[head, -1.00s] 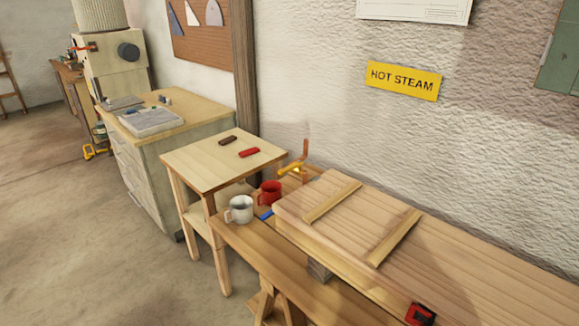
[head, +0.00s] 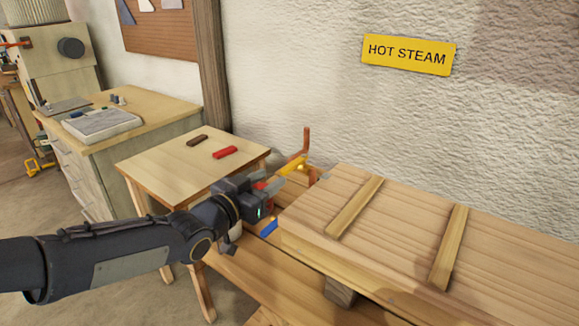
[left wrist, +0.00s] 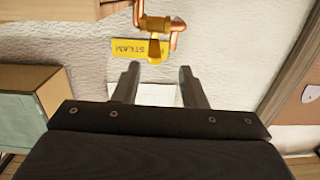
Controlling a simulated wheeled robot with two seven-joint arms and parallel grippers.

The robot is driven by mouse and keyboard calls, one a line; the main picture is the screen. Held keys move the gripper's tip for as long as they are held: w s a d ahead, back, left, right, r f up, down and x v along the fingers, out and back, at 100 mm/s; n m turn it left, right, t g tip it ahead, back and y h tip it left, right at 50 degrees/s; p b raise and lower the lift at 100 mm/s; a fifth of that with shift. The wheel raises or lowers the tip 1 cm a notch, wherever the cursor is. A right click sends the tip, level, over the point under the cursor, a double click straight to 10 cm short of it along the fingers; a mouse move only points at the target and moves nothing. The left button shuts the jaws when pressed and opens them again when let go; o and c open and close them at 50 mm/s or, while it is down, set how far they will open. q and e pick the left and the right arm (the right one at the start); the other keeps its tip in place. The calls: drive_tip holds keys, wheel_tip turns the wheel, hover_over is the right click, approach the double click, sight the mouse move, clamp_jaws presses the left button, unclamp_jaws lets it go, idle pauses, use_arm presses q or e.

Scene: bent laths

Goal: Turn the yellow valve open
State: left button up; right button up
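The yellow valve (head: 292,167) sits on a copper pipe (head: 306,145) by the wall, past the far left end of the bench. In the left wrist view, the valve (left wrist: 154,47) and copper pipe (left wrist: 176,30) show upside down, beyond my fingertips. My left gripper (head: 279,184) reaches in from the left, just short of the valve. In the left wrist view, its two fingers (left wrist: 157,76) are apart with nothing between them, and the valve lies roughly in line with the gap. My right gripper is not in view.
A small table (head: 180,175) stands left. A HOT STEAM sign (head: 408,54) hangs on the wall.

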sight(292, 164)
use_arm(q)
drive_tip(key=shift+w+d+r+m+h, duration=0.1)
drive_tip(key=shift+w+d+m+h, duration=0.2)
drive_tip(key=shift+w+d+h, duration=0.45)
drive_tip(key=shift+y, duration=0.35)
drive_tip(key=p+x, duration=0.1)
drive_tip(key=x, duration=0.5)
drive_tip(key=shift+w+d, duration=0.2)
drive_tip(key=shift+d, duration=0.1)
drive_tip(key=shift+c, duration=0.5)
clamp_jaws()
